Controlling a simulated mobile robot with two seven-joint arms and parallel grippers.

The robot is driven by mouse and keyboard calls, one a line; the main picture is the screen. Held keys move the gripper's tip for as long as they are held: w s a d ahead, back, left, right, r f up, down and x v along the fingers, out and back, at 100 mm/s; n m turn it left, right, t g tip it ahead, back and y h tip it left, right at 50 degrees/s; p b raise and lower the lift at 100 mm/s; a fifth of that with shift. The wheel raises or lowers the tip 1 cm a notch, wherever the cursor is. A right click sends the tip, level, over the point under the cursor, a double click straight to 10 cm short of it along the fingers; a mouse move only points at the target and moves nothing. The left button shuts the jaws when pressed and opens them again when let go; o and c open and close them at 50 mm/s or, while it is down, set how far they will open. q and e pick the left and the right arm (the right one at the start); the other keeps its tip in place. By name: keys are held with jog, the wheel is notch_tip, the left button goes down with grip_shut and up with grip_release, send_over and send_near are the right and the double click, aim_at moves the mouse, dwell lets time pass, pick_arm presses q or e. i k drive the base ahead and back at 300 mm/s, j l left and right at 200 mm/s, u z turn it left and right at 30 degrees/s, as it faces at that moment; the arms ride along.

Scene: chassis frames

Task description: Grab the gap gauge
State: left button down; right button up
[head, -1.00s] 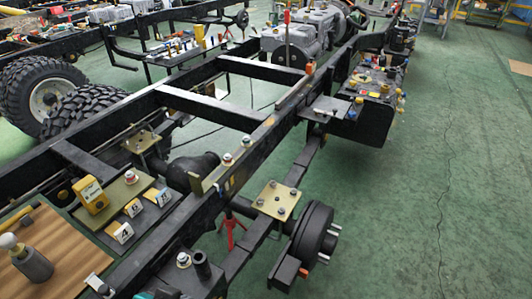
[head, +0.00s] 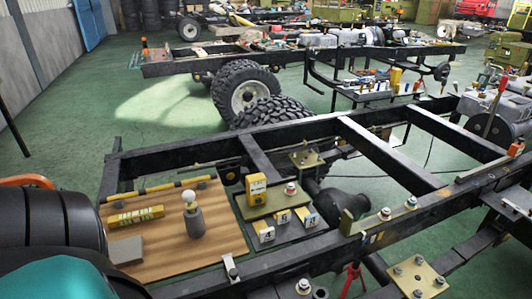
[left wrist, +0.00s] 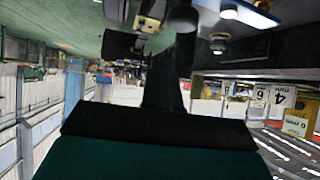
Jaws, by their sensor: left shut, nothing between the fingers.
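On the chassis in the head view, a yellow block-shaped device (head: 256,187) with a white label stands on a dark olive plate (head: 287,203). Three small blocks with numbered white faces stand along the plate's front edge: the left block (head: 264,233), the middle block (head: 283,218) and the right block (head: 308,216). I cannot tell for certain which item is the gap gauge. Labels marked in mm (left wrist: 281,97) show at the right of the left wrist view. My left gripper (left wrist: 163,78) appears there as a dark shape, shut and empty. My right gripper is not in view.
A wooden board (head: 185,255) left of the plate holds a grey knobbed tool (head: 193,215), a yellow box (head: 136,217) and a grey block (head: 126,250). Dark chassis rails (head: 300,255) surround them. Large tyres (head: 243,88) stand behind. Green floor is open at the left.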

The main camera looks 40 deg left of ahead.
aim_at(255, 184)
jog(key=u, duration=1.5)
